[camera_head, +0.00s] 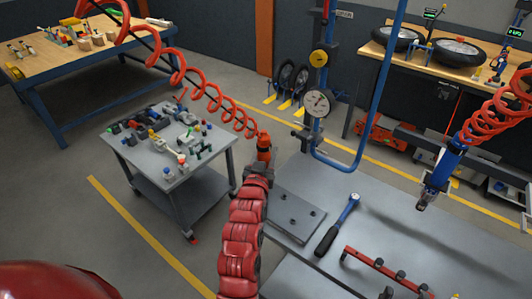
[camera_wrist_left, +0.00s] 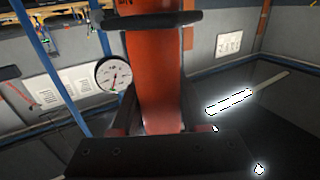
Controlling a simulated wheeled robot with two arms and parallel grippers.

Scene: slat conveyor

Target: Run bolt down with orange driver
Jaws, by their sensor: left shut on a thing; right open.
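The orange driver (camera_head: 263,143) hangs on a red coiled hose and stands above the far-left edge of the grey bench (camera_head: 400,215). My left gripper (camera_head: 259,168) is shut on it; in the left wrist view the driver's orange body (camera_wrist_left: 155,70) fills the space between the fingers. The driver's lower end is hidden. A grey plate (camera_head: 295,212) with several small dark spots lies on the bench just right of my left arm. I cannot tell whether these spots are bolt heads or holes. My right gripper does not show.
A blue-headed wrench (camera_head: 338,225) lies right of the plate, with a red rail (camera_head: 385,268) in front. A blue driver (camera_head: 440,170) hangs at the right. A dial gauge (camera_head: 317,103) and blue tube stand behind the plate. A grey cart (camera_head: 170,150) stands left.

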